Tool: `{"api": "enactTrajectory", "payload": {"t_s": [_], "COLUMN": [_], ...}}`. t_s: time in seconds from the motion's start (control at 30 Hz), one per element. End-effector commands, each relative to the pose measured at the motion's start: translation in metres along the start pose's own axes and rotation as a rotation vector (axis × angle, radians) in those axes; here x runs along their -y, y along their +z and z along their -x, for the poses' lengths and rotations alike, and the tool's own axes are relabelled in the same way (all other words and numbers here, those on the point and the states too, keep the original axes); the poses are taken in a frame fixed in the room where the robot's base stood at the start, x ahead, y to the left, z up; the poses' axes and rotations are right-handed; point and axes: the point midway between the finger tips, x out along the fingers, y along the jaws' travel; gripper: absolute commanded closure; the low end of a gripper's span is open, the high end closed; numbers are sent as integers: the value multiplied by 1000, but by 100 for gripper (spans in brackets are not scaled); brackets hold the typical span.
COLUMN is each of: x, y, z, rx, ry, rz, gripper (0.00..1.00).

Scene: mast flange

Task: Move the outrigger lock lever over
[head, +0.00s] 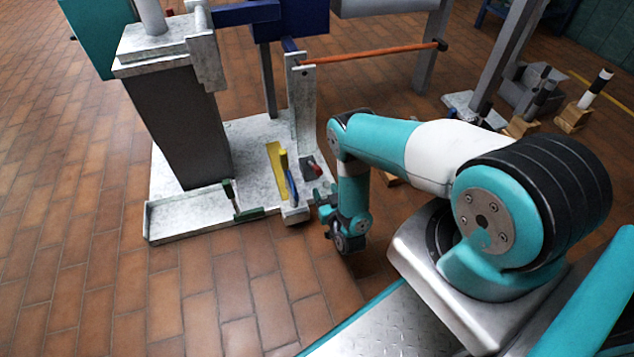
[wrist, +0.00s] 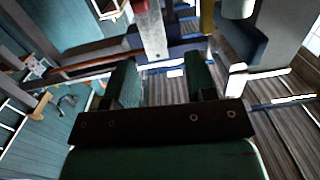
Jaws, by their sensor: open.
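I cannot tell for certain which part is the outrigger lock lever. On the white base plate (head: 262,135), in the head view, a small grey fitting with a red end (head: 316,169) sits near the right edge. My gripper (head: 322,198) is just right of these parts, low over the plate's edge. In the wrist view, my gripper (wrist: 161,82) is open and its green fingers are apart with nothing between them. A pale bar with a red piece (wrist: 152,32) lies beyond the fingertips.
A grey column (head: 175,125) rises from the plate. A shallow white tray (head: 185,215) with a green handle (head: 247,213) is at the front. An orange rod (head: 370,54) spans above. Brick floor is clear at front left.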

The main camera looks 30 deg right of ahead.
Motion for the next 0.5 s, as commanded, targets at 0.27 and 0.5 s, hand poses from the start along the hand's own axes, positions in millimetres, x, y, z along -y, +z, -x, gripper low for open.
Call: {"api": "enactTrajectory", "payload": {"t_s": [0.27,0.5], "x": [-17,-17], "y": [40,43], "z": [33,12], "rx": [-73,-73], "ry": [43,42], "rz": [26,25], "gripper": [49,49]}}
